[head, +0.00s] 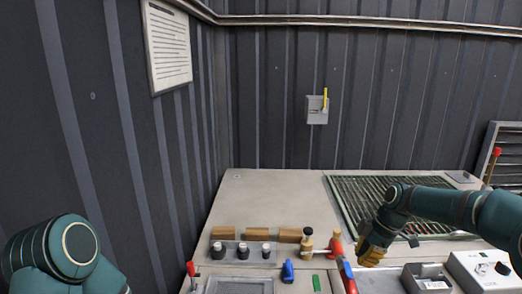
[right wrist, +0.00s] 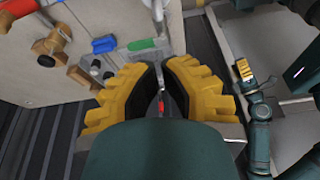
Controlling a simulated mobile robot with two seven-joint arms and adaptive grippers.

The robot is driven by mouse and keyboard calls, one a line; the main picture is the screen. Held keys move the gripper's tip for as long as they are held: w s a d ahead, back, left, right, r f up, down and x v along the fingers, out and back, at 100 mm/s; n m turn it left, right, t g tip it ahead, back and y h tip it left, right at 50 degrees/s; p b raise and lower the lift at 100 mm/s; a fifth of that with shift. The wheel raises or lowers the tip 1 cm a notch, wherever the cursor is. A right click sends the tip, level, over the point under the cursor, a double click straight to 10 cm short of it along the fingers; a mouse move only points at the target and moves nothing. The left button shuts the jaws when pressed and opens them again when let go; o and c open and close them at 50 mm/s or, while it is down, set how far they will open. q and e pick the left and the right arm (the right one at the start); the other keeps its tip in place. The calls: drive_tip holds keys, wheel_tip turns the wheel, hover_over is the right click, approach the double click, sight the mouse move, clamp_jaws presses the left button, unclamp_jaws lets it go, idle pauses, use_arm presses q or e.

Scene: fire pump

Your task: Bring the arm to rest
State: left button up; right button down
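My right arm comes in from the right in the head view. Its yellow right gripper (head: 372,250) hangs over the front right of the pump panel, beside a red-handled valve (head: 336,246). In the right wrist view the right gripper (right wrist: 162,88) has its black pads a little apart, with a narrow gap and nothing visibly held. My left arm (head: 75,250) shows at the lower left of the head view, its gripper out of that frame. A small yellow left gripper (right wrist: 244,70) shows at the right of the wrist view, too small to read its fingers.
The beige panel (head: 275,195) carries wooden blocks (head: 256,234), black knobs (head: 242,251), a blue handle (head: 288,271), a grate (head: 365,197) and a white control box (head: 485,270). A grey switch box (head: 317,112) is on the dark wall. The space above the panel's back left is clear.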

drive_tip(key=s+a+f+m+b, duration=0.25)
drive_tip(key=a+f, duration=0.25)
drive_tip(key=f, duration=0.4)
drive_tip(key=s+a+f+m+b, duration=0.2)
drive_tip(key=a+f+m, duration=0.25)
drive_tip(key=f, duration=0.45)
use_arm(q)
wheel_tip(320, 180, down, 10)
drive_tip(key=s+b, duration=0.2)
drive_tip(key=b, duration=0.3)
drive_tip(key=shift+d+f+g, duration=0.25)
drive_tip(key=shift+d+g, duration=0.05)
drive_tip(key=shift+s, duration=0.1)
drive_tip(key=c, duration=0.3)
drive_tip(key=shift+d, duration=0.1)
drive_tip(key=shift+c, duration=0.2)
use_arm(e)
drive_tip(key=s+a+f+m, duration=0.4)
drive_tip(key=s+f+m, duration=0.1)
drive_tip(key=s+f, duration=0.4)
drive_tip(key=s+a+f+m+t, duration=0.1)
drive_tip(key=s+a+f+m, duration=0.2)
drive_tip(key=s, duration=0.9)
wheel_tip(320, 180, down, 6)
drive_tip(key=m, duration=0.3)
drive_tip(key=shift+s+a+r, duration=0.15)
drive_tip(key=shift+a, duration=0.25)
